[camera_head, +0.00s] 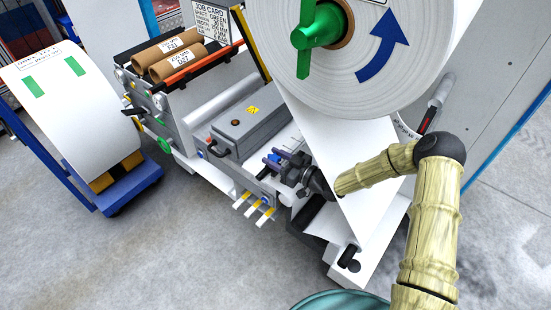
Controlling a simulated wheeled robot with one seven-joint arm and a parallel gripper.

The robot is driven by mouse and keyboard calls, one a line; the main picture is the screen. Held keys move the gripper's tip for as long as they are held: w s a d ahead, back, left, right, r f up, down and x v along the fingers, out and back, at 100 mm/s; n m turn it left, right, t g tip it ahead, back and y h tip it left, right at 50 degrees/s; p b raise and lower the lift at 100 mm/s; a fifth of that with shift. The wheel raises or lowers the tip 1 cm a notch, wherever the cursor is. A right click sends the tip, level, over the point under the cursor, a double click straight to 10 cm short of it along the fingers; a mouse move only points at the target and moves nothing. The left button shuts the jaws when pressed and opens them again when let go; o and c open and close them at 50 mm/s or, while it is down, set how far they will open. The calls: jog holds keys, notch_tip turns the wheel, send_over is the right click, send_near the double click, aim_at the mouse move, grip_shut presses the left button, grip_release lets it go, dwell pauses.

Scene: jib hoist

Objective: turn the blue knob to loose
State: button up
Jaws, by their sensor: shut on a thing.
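The blue knob (274,158) shows as a small blue patch at the front of the machine, between the fingers of my gripper. My gripper (277,157) is dark, reaches in from the right and is shut on the knob. The fingers hide most of the knob, so its turn position and any loose mark cannot be read. A grey box (240,122) with a yellow warning label sits on the machine just behind and left of the gripper.
A big white roll (350,85) with a green handle (319,28) hangs above my arm; its web runs down close behind the wrist. White and yellow tabs (254,207) stick out below the gripper. Another white roll (85,110) stands on a blue stand at left. Floor in front is clear.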

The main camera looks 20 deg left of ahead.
jog(key=shift+f+g+b, duration=0.15)
jog(key=shift+g+b, duration=0.15)
jog(key=shift+b, duration=0.2)
jog(key=shift+w+n+g+y+b, duration=0.1)
jog(key=shift+n+g+y+b, duration=0.2)
jog(key=shift+n+g+b, duration=0.8)
jog(key=n+g+b, duration=0.1)
jog(key=g+b, duration=0.1)
jog(key=g, duration=0.1)
jog(key=n+g+b, duration=0.1)
jog(key=n+g, duration=0.1)
jog(key=g, duration=0.1)
jog(key=shift+n+b, duration=0.3)
jog(key=shift+b, duration=0.1)
jog(key=n+g+h+b, duration=0.1)
jog(key=n+g+b, duration=0.1)
jog(key=g, duration=0.1)
jog(key=shift+g, duration=0.4)
jog(key=shift+a+n+g+h, duration=0.1)
jog(key=shift+n+g+h, duration=0.3)
jog(key=shift+n+g, duration=0.2)
jog(key=shift+r, duration=0.2)
jog(key=o, duration=1)
